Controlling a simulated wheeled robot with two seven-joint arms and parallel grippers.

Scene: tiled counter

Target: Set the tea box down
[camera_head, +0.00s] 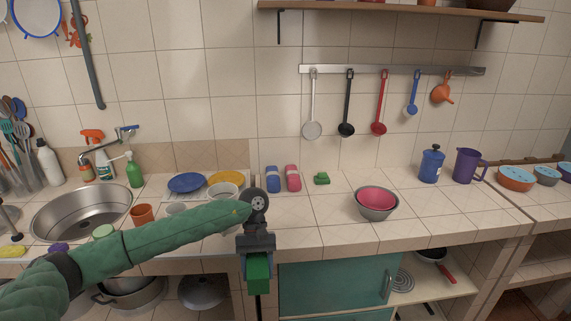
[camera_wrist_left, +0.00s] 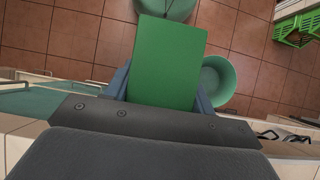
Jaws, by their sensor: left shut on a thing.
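The tea box is a plain green box (camera_head: 258,273). My left gripper (camera_head: 257,252) is shut on it and points down, with the box hanging below the fingers. In the head view both are in front of the counter's front edge, left of the teal cabinet door. In the left wrist view the box (camera_wrist_left: 170,62) fills the space between the blue-grey fingers (camera_wrist_left: 163,92), with tiled floor behind it. The box's upper part is hidden by the gripper. My right gripper is in neither view.
The tiled counter (camera_head: 310,220) has free room in front of a blue packet (camera_head: 272,179), a red packet (camera_head: 292,178) and a small green item (camera_head: 321,178). Nested bowls (camera_head: 377,203) stand to the right. A white cup (camera_head: 222,191) and plates are at left, near my arm.

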